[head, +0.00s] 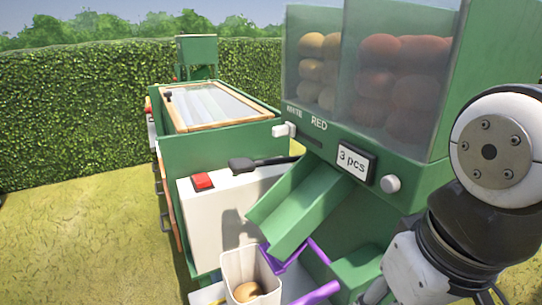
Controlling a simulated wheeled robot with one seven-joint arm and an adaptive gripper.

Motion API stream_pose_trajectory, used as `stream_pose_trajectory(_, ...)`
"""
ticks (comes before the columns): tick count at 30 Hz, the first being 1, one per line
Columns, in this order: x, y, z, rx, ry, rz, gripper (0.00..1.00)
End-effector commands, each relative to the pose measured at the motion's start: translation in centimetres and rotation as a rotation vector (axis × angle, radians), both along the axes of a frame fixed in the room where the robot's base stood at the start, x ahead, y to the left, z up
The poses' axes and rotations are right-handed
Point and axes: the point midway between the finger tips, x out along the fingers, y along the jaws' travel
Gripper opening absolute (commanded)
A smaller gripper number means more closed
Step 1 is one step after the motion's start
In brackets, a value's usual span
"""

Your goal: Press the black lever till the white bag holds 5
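The black lever (260,163) lies on top of a white box with a red button (202,181), left of the green chute. The white bag (236,268) stands open below the chute's lower end. At least one tan round item (247,291) shows inside it; the bag's lower part is cut off by the frame. A small display (352,161) on the green dispenser reads "3 pcs". My arm comes in at the right and runs down to the bottom edge. My gripper's fingers do not show, and nothing of mine is seen touching the lever.
The dispenser's clear bins hold pale items (318,70), labelled WHITE, and red items (405,65), labelled RED. A white knob (390,184) sits beside the display. The green chute (305,205) slopes down left above purple rails (280,262). Grass at left is open.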

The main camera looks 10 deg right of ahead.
Motion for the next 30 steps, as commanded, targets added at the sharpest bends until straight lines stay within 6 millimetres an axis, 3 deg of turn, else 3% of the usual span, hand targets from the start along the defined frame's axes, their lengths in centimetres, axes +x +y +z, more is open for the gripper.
stream_pose_trajectory(4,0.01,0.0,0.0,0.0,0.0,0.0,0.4)
stream_pose_trajectory(9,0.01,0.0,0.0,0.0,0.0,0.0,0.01)
stream_pose_trajectory(10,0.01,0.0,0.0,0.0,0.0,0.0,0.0)
stream_pose_trajectory(30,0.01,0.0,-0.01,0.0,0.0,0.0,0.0)
